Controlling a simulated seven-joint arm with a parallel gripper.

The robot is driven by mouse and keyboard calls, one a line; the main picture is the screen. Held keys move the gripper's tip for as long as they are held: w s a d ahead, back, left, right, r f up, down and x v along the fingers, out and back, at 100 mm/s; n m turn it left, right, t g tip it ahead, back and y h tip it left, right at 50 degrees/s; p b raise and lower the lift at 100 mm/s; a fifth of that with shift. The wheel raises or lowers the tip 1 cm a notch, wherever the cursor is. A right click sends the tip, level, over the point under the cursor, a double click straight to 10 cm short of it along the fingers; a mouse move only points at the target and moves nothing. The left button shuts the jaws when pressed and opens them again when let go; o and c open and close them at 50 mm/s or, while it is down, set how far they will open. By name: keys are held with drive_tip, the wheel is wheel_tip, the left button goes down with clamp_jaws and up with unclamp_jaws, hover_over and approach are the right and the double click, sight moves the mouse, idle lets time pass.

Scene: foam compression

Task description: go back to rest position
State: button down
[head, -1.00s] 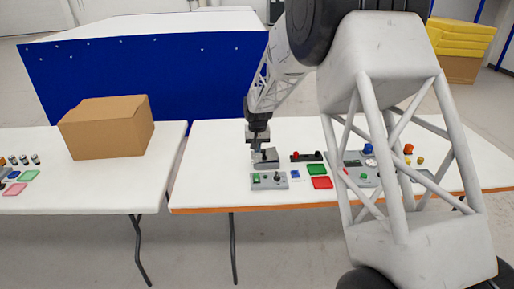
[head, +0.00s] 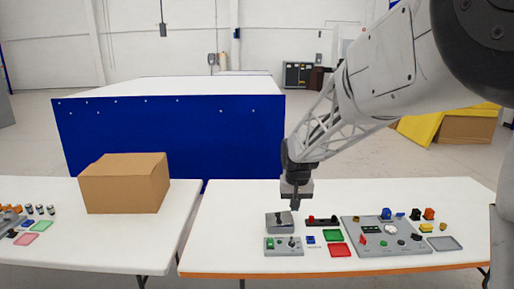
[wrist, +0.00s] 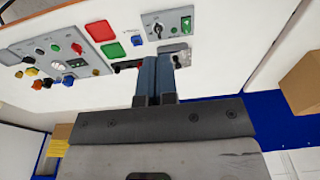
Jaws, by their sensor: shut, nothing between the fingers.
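My gripper (head: 295,204) hangs over the back left part of the right table, just above a small grey box with a dark top fitting (head: 279,222). In the wrist view my gripper (wrist: 155,62) shows two blue-grey fingers side by side, closed with nothing between them. The grey box's top is partly covered by the fingers in the wrist view. Whether the fingertips touch the box cannot be told, but a gap seems to show in the head view.
The right table (head: 225,240) holds a grey panel with a green button (head: 284,246), green (head: 332,235) and red (head: 340,250) squares, and a larger control panel (head: 385,237). A cardboard box (head: 125,185) stands on the left table. A blue-sided platform (head: 165,135) stands behind.

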drive_tip(key=s+d+r, duration=0.2)
drive_tip(key=s+r, duration=0.1)
drive_tip(key=s, duration=0.6)
drive_tip(key=s+d+r, duration=0.2)
drive_tip(key=s+r, duration=0.2)
drive_tip(key=s, duration=0.5)
drive_tip(key=s+d+f, duration=0.1)
drive_tip(key=s, duration=0.9)
drive_tip(key=s+d+f+t, duration=0.1)
drive_tip(key=s, duration=1)
drive_tip(key=shift+d, duration=0.4)
